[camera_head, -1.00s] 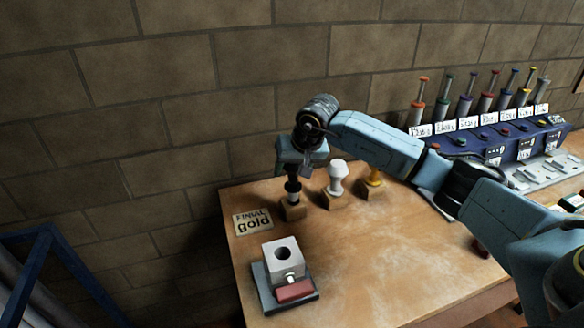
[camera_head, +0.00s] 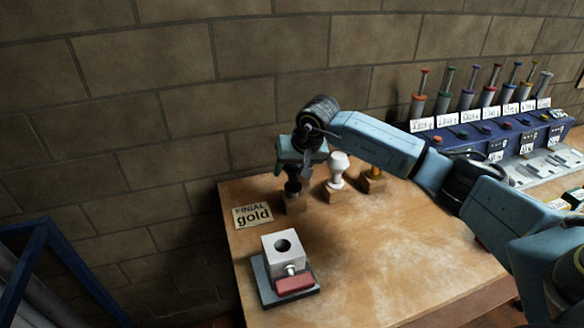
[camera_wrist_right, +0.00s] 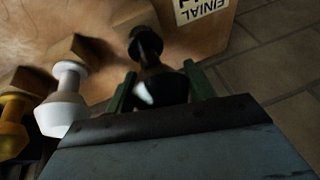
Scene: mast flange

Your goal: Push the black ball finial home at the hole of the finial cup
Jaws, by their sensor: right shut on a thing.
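The black finial (camera_wrist_right: 163,88) stands at its wooden block (camera_head: 294,204), the leftmost of three along the back of the table. My right gripper (camera_head: 293,182) points down over that block. In the right wrist view, the right gripper (camera_wrist_right: 162,90) has its two greenish fingers on either side of the finial's rounded dark body, shut on it. The finial's narrower stem and collar (camera_wrist_right: 146,42) reach toward the block. The finial cup (camera_head: 279,262) is a pale grey block with a dark round hole in its top, nearer the front and empty. My left gripper is not in view.
A white finial (camera_head: 337,172) and a gold finial (camera_head: 376,171) stand on blocks to the right. The cup's dark base (camera_head: 262,285) carries a red piece (camera_head: 294,284). The table's middle is clear; a brick wall stands behind.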

